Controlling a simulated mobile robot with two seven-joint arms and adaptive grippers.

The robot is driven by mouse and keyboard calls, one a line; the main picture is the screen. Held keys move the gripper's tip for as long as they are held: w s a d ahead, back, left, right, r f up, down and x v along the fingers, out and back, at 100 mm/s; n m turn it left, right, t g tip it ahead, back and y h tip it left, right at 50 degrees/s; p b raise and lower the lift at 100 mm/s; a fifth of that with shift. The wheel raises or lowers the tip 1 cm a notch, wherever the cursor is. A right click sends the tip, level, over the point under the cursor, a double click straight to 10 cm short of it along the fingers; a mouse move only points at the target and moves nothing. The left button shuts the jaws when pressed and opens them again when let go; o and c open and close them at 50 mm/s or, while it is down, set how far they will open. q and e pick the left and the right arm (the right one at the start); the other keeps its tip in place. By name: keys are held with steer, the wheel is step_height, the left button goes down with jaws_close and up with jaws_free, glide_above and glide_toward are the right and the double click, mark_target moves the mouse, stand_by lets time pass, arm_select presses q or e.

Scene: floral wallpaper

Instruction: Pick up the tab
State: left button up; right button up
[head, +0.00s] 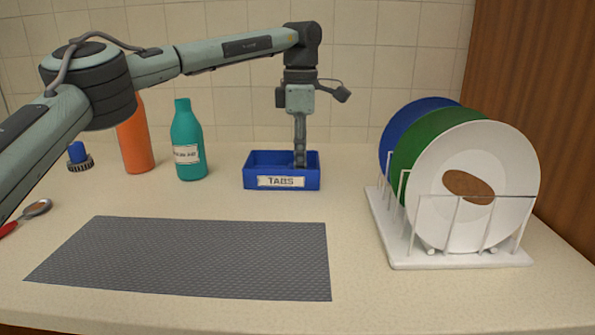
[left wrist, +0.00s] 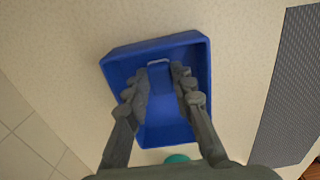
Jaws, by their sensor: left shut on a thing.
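The blue bin labelled TABS (head: 282,182) stands on the counter at the back middle. My left gripper (head: 300,158) reaches straight down into it, with its fingertips partly hidden by the bin's front wall. In the left wrist view, the two fingers of my left gripper (left wrist: 160,82) are inside the blue bin (left wrist: 118,62), near one end wall. They are shut on a small tab (left wrist: 159,63), of which a pale edge shows between the fingertips. The tab is hidden in the head view. The rest of the bin's visible floor looks bare. My right gripper is not in view.
A teal bottle (head: 188,140) and an orange bottle (head: 136,140) stand left of the bin, with a blue-handled brush (head: 78,155). A grey mat (head: 190,258) lies empty in front. A white rack (head: 455,262) with several plates stands right.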

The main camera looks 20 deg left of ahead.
arm_select(q)
steer(key=shift+c, duration=0.5)
steer(key=shift+r, duration=0.6)
steer(key=r, duration=0.2)
steer(key=a+r, duration=0.1)
steer(key=shift+s+r, duration=0.2)
steer(key=shift+s, duration=0.2)
steer(key=s+a+r+b, duration=0.1)
steer(key=s+a+r, duration=0.5)
steer(key=s+a, duration=0.1)
steer(key=shift+s+r+b, duration=0.2)
steer(key=shift+s+b, duration=0.05)
steer(key=shift+b, duration=0.1)
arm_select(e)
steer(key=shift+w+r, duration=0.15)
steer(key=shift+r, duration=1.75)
arm_select(q)
steer(key=shift+a, duration=0.1)
